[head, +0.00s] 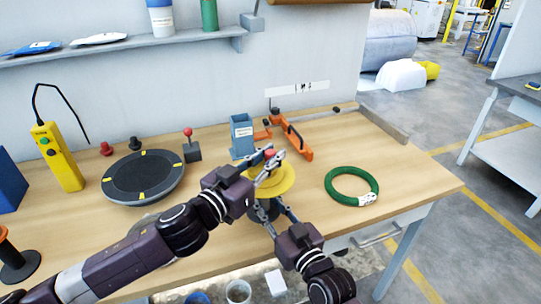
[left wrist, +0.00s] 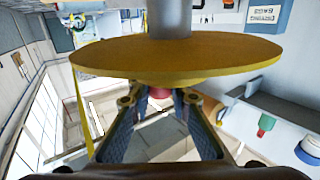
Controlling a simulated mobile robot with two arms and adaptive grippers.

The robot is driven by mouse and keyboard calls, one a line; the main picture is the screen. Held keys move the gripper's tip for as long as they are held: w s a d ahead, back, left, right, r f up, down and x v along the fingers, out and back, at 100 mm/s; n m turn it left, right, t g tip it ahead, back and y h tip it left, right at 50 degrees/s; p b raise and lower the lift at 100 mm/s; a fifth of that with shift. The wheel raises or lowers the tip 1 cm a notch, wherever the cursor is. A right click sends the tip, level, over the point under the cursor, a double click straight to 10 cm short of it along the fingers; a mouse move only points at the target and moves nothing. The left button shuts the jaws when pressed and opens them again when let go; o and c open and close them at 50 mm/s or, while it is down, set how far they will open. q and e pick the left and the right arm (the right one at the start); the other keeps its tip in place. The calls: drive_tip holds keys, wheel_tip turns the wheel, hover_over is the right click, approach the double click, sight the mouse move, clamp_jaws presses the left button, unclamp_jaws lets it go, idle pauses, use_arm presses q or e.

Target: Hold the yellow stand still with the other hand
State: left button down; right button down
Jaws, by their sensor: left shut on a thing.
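The yellow stand (head: 284,181) is on the wooden table in the head view, a round yellow disc on a dark post. In the left wrist view its disc (left wrist: 230,52) is wide across the picture, with a grey post (left wrist: 169,18) above it. My left gripper (head: 268,168) is at the top of the stand, shut on its hub near the red knob (head: 269,153). My right gripper (head: 268,206) is low beside the post, its fingers apart. I cannot tell if they touch the post. A green coil (head: 331,174) with a white tag lies to the right, apart from both grippers.
A black round turntable (head: 143,176) and a yellow control box (head: 57,157) are on the left. A blue-grey holder (head: 241,135) and an orange clamp tool (head: 294,138) stand behind the stand. A small red-knobbed lever (head: 192,150) is between. Table right of the coil is clear.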

use_arm(q)
drive_tip(key=n+t+y, duration=0.1)
drive_tip(key=n+y, duration=0.1)
drive_tip(key=n+t+y, duration=0.1)
drive_tip(key=y, duration=0.2)
drive_tip(key=shift+d+n+t, duration=0.15)
drive_tip(key=shift+n+t, duration=0.25)
drive_tip(key=shift+r+n+t+y, duration=0.1)
drive_tip(key=shift+n+t+y, duration=0.3)
drive_tip(key=shift+n+y, duration=0.9)
drive_tip(key=shift+a+y, duration=0.25)
drive_tip(key=shift+y, duration=0.35)
drive_tip(key=c, duration=1.8)
unclamp_jaws()
drive_tip(key=shift+o, duration=0.2)
drive_tip(key=s+a, duration=0.1)
drive_tip(key=s, duration=1.1)
drive_tip(key=shift+a, duration=0.2)
